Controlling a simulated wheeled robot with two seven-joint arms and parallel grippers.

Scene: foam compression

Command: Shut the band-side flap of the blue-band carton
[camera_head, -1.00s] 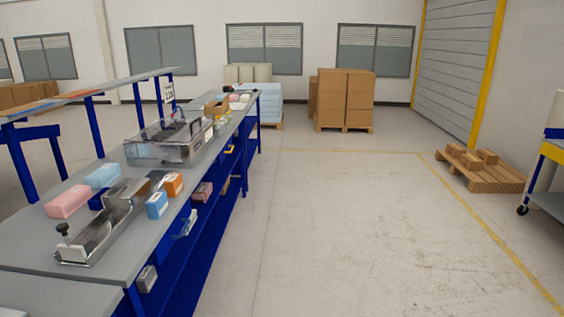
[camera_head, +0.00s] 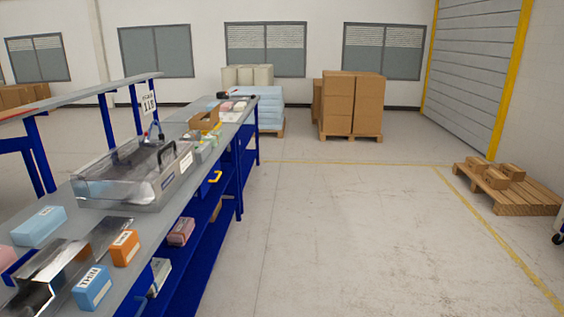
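A small open brown carton (camera_head: 205,120) stands at the far part of the workbench (camera_head: 150,222), beyond the clear-covered machine. It is small in the picture, and I cannot make out a blue band or tell its flaps apart. Neither of my grippers is in view.
The clear-covered machine (camera_head: 135,178) stands on the bench. Nearer are blue blocks (camera_head: 92,288), an orange block (camera_head: 125,248) and a metal fixture (camera_head: 45,272). The floor (camera_head: 340,235) right of the bench is clear. Stacked boxes (camera_head: 352,105) and a pallet (camera_head: 525,192) stand beyond.

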